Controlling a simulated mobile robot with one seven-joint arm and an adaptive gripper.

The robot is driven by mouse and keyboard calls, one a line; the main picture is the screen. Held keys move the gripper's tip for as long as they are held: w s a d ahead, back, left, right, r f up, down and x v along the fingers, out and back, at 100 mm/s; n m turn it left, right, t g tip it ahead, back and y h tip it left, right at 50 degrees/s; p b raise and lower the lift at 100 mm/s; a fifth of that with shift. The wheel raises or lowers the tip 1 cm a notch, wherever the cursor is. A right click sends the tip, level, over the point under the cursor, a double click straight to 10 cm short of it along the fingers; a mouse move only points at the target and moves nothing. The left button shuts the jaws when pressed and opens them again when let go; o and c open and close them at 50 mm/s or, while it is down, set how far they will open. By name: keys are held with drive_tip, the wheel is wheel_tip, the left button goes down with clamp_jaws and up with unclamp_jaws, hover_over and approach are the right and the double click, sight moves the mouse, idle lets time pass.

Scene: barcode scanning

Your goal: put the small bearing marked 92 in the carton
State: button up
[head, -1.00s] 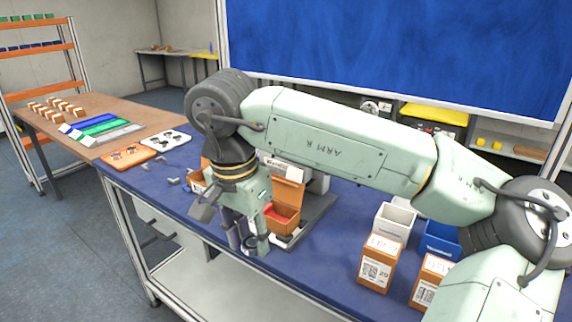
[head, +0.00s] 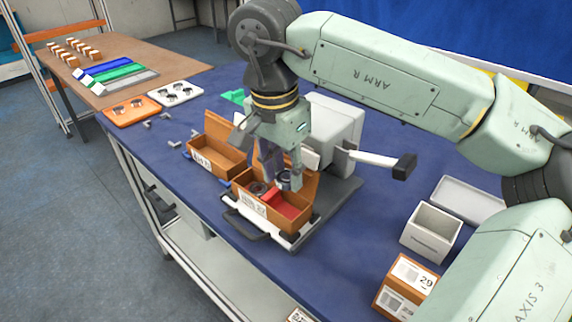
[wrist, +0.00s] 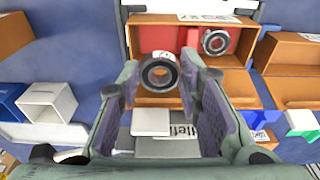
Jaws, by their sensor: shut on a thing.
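My gripper (head: 277,172) points down over an open orange carton (head: 240,205) and is shut on a small dark-ringed bearing (head: 284,181). In the wrist view the bearing (wrist: 160,73) sits between the fingertips (wrist: 159,80), its ring facing the camera; I cannot read its marking. The carton has a red insert (head: 287,206), which also shows in the wrist view (wrist: 195,36). Another bearing (wrist: 215,42) lies in the insert, on its right side in the wrist view. The held bearing appears above the insert; whether it touches is unclear.
The carton stands on a grey-white fixture (head: 340,198) with a machine (head: 335,125) behind it. Another open carton (head: 215,157) is close on the left. A white bin (head: 431,231) and a labelled box (head: 405,286) stand right. Orange (head: 130,112) and white (head: 176,94) trays lie far left.

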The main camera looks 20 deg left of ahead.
drive_tip(key=shift+w+f+b, duration=0.1)
drive_tip(key=shift+f+b, duration=1.85)
drive_tip(key=shift+f, duration=0.95)
drive_tip(key=o, duration=0.9)
drive_tip(key=shift+r, duration=0.1)
drive_tip(key=shift+r+p, duration=1.4)
drive_tip(key=shift+r, duration=0.45)
